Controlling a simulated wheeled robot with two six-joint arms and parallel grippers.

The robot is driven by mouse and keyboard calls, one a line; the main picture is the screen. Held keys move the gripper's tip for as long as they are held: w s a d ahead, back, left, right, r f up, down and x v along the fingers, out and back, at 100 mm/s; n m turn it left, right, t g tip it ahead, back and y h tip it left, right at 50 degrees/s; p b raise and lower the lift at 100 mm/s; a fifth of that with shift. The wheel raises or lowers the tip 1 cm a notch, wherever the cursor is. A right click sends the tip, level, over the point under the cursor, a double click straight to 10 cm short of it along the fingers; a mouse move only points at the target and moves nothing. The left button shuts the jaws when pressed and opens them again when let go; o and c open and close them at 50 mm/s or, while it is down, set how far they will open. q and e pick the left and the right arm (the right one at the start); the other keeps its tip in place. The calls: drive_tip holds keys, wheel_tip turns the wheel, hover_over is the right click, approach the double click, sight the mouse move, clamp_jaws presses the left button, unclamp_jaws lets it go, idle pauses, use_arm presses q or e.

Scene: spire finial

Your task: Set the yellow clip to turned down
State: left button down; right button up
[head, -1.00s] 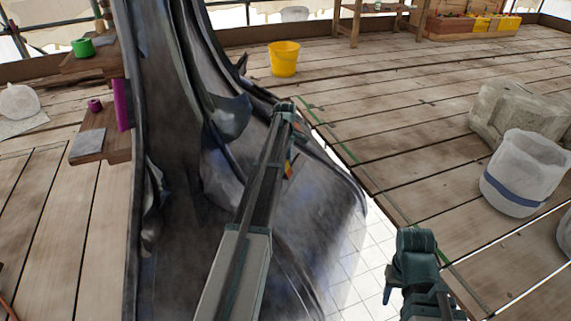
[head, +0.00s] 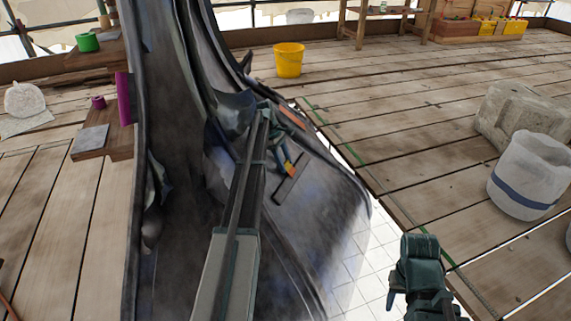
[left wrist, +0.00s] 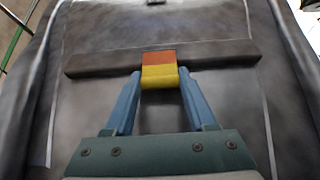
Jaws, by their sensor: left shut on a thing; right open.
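The yellow clip (left wrist: 159,76) is a small block, orange on its upper part and yellow below, on a dark bar (left wrist: 100,62) across a grey metal sheet. In the head view the clip (head: 290,169) is small beside the bar (head: 293,178). My left gripper (left wrist: 160,78) is shut on the clip, one blue finger on each side of its yellow part; in the head view the gripper (head: 286,163) comes down onto it. My right gripper (head: 391,297) is low in the head view, apart from the sheet, open and largely hidden.
The dark curved spire (head: 180,200) fills the middle left. An orange strip (head: 293,118) lies on it above the clip. A yellow bucket (head: 289,60), a white bucket (head: 530,176) and a stone block (head: 520,115) stand on the plank floor.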

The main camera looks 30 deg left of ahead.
use_arm(q)
drive_tip(key=shift+c, duration=1.1)
unclamp_jaws()
drive_tip(key=p+v, duration=1.3)
drive_tip(key=shift+a+r, duration=0.15)
drive_tip(key=shift+r, duration=0.25)
